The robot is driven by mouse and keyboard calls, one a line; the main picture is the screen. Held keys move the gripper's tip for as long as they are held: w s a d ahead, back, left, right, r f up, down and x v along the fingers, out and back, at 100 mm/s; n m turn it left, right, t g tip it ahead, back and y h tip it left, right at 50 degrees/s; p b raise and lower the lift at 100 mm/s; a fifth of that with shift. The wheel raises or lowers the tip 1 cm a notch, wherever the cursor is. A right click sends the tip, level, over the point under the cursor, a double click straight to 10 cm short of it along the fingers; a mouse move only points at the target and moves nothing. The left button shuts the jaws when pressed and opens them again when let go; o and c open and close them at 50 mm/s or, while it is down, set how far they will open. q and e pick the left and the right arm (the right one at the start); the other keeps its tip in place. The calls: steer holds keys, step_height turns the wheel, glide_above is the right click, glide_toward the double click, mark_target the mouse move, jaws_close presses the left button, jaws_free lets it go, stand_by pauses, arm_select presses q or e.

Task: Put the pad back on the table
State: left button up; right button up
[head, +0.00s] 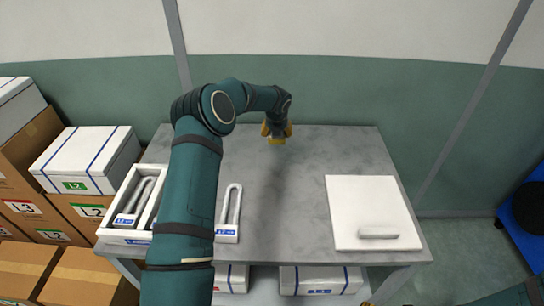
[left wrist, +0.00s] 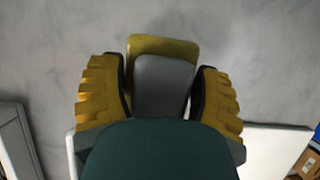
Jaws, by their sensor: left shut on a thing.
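The pad (left wrist: 165,85) is a small block with a grey face and a yellow edge, seen between the fingers in the left wrist view. My left gripper (head: 277,131) is shut on it, near the back edge of the grey table (head: 290,205). Only a small yellow bit, probably of my right gripper (head: 367,303), shows at the bottom edge of the head view.
A white board (head: 365,210) with a white bar (head: 379,232) on it lies at the right of the table. A white U-shaped piece (head: 228,232) lies left of centre, beside a white tray (head: 103,232) holding similar pieces. The table's middle is clear. Boxes stand at left.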

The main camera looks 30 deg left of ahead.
mark_target(275, 138)
arm_select(q)
steer(key=shift+a+f, duration=0.15)
steer(key=shift+a, duration=0.2)
step_height(275, 138, down, 10)
steer(key=shift+r+b, duration=0.1)
steer(key=shift+b, duration=0.7)
steer(key=o, duration=1.2)
steer(key=shift+o, duration=0.2)
steer(key=shift+r, duration=0.25)
steer(key=p+v, duration=0.1)
steer(key=v, duration=1)
steer(key=shift+s+d+r+p, duration=0.1)
steer(key=shift+r+p, duration=0.2)
steer(key=shift+p, duration=0.1)
